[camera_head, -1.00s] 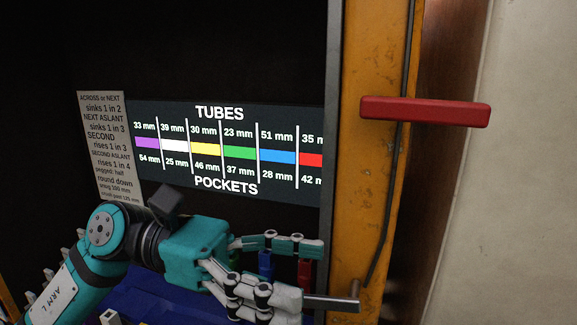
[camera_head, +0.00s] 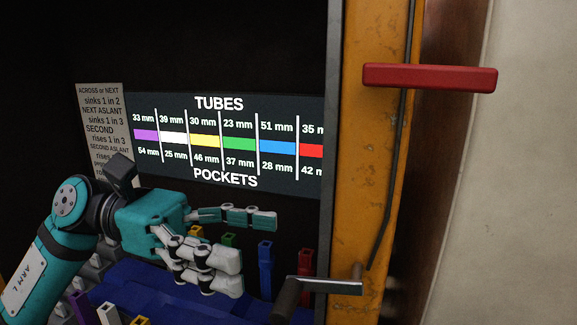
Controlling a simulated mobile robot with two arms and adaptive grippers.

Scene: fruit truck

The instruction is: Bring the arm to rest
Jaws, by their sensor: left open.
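My left gripper (camera_head: 254,251), teal with white and grey jointed fingers, is open and empty. It is in front of the lower part of the sign board, left of a metal crank handle (camera_head: 325,286) with a dark grip (camera_head: 287,300). The fingertips are apart from the crank in the picture. My left arm (camera_head: 40,270) comes in from the lower left. My right gripper is not in view.
A blue tray (camera_head: 150,285) lies below, with a blue post (camera_head: 265,270) and red post (camera_head: 304,268) near the crank. A lit sign (camera_head: 230,145) and paper list (camera_head: 100,115) stand behind. An orange post (camera_head: 365,180) carries a red handle (camera_head: 430,78).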

